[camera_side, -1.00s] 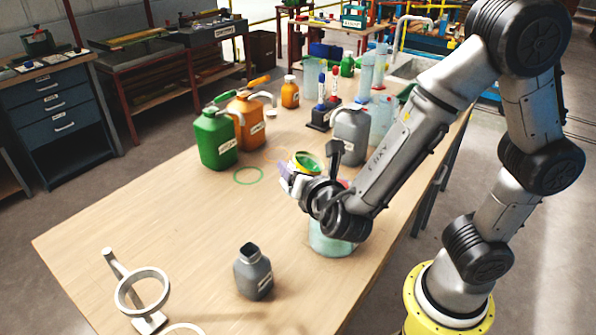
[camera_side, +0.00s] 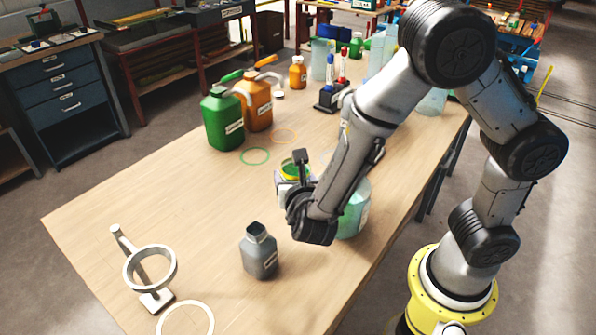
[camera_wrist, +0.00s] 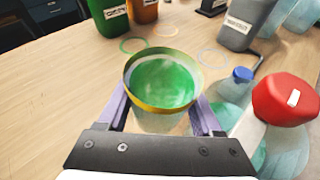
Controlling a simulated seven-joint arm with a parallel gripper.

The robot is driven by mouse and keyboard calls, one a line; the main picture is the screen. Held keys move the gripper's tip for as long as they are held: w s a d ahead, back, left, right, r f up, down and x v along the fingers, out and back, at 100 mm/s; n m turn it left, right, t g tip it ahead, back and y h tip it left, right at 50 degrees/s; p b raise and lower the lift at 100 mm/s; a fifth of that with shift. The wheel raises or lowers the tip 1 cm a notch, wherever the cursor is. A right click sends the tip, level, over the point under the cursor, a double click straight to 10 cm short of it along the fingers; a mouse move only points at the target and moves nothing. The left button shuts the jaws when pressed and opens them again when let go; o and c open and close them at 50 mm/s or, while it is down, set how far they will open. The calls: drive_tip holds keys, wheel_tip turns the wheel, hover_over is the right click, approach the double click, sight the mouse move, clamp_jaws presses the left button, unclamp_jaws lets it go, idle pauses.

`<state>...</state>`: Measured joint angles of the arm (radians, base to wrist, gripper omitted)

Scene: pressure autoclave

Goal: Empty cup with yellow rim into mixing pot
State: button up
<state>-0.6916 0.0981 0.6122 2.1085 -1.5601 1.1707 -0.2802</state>
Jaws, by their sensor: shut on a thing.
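The cup with the yellow rim (camera_wrist: 163,112) is between the fingers of my gripper (camera_wrist: 163,118) in the wrist view, upright, with green contents showing inside. In the side view the cup (camera_side: 291,172) shows just beyond my wrist, above the table, and my gripper (camera_side: 290,185) is shut on it, partly hidden by my arm. A large translucent pale-green vessel (camera_side: 354,212), which may be the mixing pot, stands right of the gripper, partly behind my arm. In the wrist view a similar vessel with a red part on top (camera_wrist: 285,100) is at the right, apart from the cup.
A small grey bottle (camera_side: 259,252) and a white ring stand (camera_side: 150,270) are at the front. Green (camera_side: 222,120) and orange (camera_side: 256,100) jugs stand at the back left. A grey container (camera_wrist: 246,22) is behind the cup. The table's left middle (camera_side: 150,195) is clear.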

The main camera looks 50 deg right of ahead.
drive_tip(key=shift+w, duration=0.1)
drive_tip(key=shift+a, duration=0.1)
idle(0.3)
drive_tip(key=shift+r, duration=1.45)
